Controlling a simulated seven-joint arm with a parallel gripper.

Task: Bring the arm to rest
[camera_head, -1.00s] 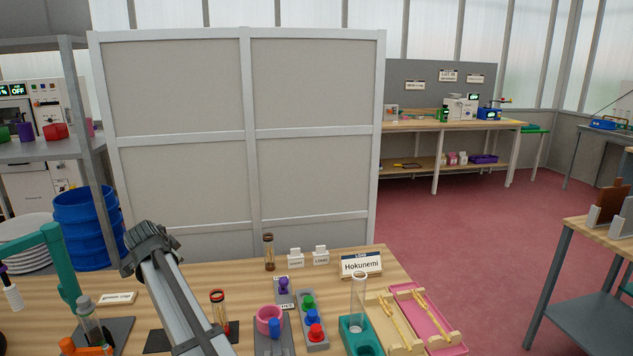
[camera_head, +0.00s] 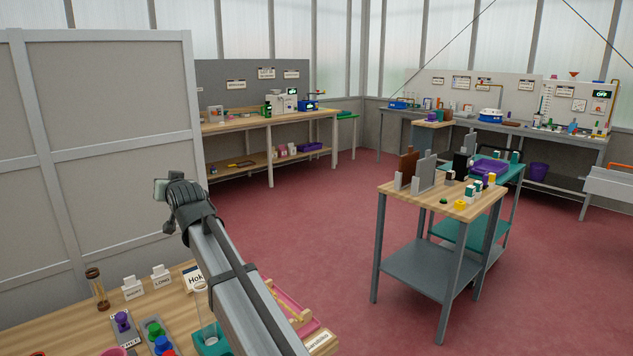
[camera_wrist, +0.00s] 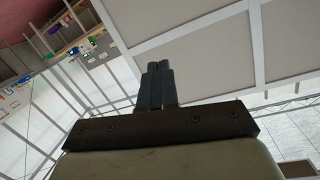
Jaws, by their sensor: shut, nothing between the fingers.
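My arm reaches up over the wooden bench from the lower middle in the head view. Its end is a dark wrist and gripper (camera_head: 168,188), held in the air in front of the grey partition. In the wrist view my gripper (camera_wrist: 158,68) has its two dark fingers together with nothing between them. The wrist view is tilted, with the partition (camera_wrist: 190,50) behind the fingers. Nothing touches the gripper in either view.
Below, the wooden bench (camera_head: 60,325) holds an hourglass (camera_head: 97,288), small signs, coloured knobs and a pink tray (camera_head: 292,310), partly behind my arm. A trolley (camera_head: 430,262) stands to the right. Red floor (camera_head: 310,220) lies open between.

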